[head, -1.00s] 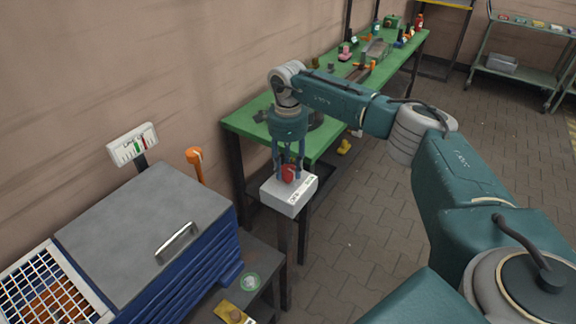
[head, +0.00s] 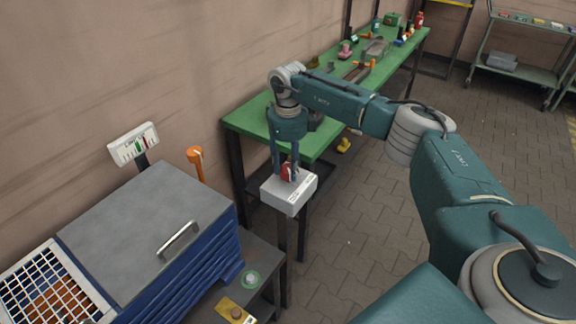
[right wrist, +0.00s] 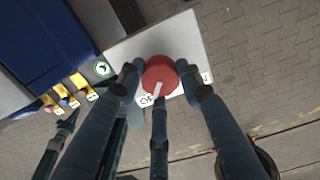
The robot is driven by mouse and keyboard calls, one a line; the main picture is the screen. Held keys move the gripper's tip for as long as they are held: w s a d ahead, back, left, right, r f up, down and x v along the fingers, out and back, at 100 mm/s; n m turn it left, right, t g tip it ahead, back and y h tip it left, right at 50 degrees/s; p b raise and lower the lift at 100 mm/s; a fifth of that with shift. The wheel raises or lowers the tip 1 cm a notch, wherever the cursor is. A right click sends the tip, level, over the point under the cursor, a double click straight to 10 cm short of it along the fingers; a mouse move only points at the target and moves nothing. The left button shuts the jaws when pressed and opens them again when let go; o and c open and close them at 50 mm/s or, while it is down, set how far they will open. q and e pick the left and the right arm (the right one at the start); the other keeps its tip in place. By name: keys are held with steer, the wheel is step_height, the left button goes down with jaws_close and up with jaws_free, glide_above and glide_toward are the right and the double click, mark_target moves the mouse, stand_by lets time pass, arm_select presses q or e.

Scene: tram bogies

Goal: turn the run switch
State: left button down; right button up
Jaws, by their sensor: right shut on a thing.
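The run switch is a red round knob (right wrist: 160,76) with a white pointer mark, on top of a pale grey box (head: 290,196) on a dark post. In the right wrist view the box's top (right wrist: 185,38) shows around the knob, with partly hidden lettering beside it. My right gripper (head: 287,172) points down over the box with its fingers around the knob. In the right wrist view the fingers (right wrist: 160,82) close on the knob from both sides, with a further finger below. In the head view the knob is partly hidden by the fingers. My left gripper is not in view.
A blue drawer cabinet (head: 150,235) with a grey lid stands left of the box, a white indicator panel (head: 133,145) behind it. A green workbench (head: 330,130) with tools stands behind my arm.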

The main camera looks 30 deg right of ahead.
mark_target(288, 168)
steer(key=shift+w+r, duration=0.1)
steer(key=o, duration=1.1)
steer(key=shift+o, duration=0.2)
step_height(288, 168, up, 12)
stand_by(0.3)
